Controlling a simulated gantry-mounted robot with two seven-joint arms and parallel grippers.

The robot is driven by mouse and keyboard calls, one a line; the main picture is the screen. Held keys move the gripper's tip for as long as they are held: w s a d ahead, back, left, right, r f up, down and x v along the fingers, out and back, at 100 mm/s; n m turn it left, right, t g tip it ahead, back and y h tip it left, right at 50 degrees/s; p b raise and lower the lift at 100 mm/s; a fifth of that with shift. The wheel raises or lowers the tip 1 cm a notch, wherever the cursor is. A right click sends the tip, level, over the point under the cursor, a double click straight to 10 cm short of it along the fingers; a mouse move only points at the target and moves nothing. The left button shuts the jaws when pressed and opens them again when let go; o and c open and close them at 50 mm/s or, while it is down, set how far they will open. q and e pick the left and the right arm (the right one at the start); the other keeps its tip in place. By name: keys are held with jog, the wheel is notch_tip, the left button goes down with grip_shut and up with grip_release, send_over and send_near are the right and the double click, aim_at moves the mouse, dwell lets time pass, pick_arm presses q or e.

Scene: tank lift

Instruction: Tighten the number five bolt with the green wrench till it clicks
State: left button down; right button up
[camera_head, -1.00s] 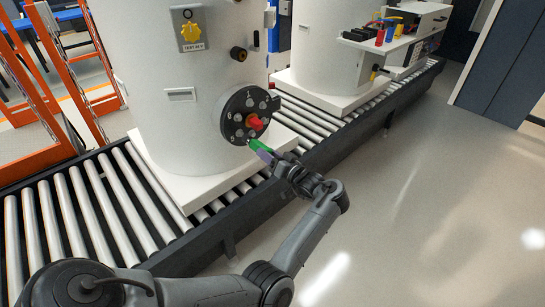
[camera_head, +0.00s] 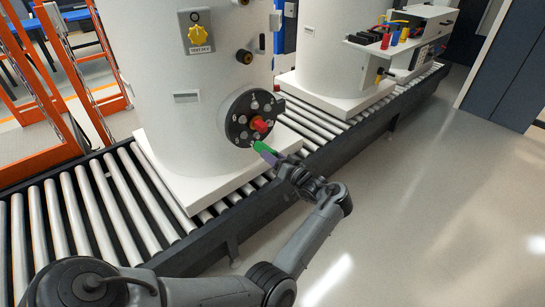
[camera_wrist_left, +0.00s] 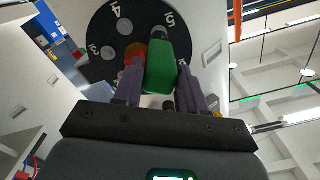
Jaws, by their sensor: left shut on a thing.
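A round black flange (camera_head: 235,130) with several silver bolts and a red centre piece (camera_head: 260,124) sits low on the white tank. In the left wrist view the flange (camera_wrist_left: 95,42) shows the numbers 3, 4 and 5. My left gripper (camera_head: 275,158) is shut on the green wrench (camera_head: 263,148), in front of the flange's lower right edge. In the left wrist view the wrench (camera_wrist_left: 160,66) stands between the two fingers, its far end just below the number 5. It covers the number five bolt, so I cannot tell whether they touch. My right gripper is out of view.
The white tank (camera_head: 160,90) stands on a white base on a roller conveyor (camera_head: 75,215). A second tank (camera_head: 325,45) stands behind it, beside a shelf with coloured parts (camera_head: 403,35). Orange racks (camera_head: 60,125) stand at left. The grey floor at right is clear.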

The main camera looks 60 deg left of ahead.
pick_arm(q)
jog(key=shift+a, duration=0.1)
jog(key=shift+s+a+p, duration=0.15)
jog(key=shift+a+p, duration=0.05)
jog(key=shift+a, duration=0.55)
jog(key=shift+s+a+p, duration=0.15)
jog(key=shift+a, duration=0.6)
jog(key=shift+r+p, duration=0.25)
jog(key=shift+p, duration=0.15)
jog(key=m+p, duration=0.7)
jog(key=m, duration=0.1)
jog(key=shift+r+p, duration=0.3)
jog(key=shift+p, duration=0.1)
jog(key=m, duration=0.2)
jog(key=m+p, duration=0.1)
jog(key=m, duration=0.1)
jog(key=shift+a+f+m, duration=0.1)
jog(key=shift+f+m, duration=0.1)
jog(key=shift+m, duration=0.1)
jog(key=shift+f+m+p, duration=0.1)
jog(key=shift+m+p, duration=0.2)
jog(key=shift+m, duration=0.8)
jog(key=m, duration=0.3)
jog(key=shift+f+m, duration=0.1)
jog(key=shift+m, duration=0.2)
jog(key=m, duration=0.3)
jog(key=shift+f+m, duration=0.1)
jog(key=shift+m, duration=0.2)
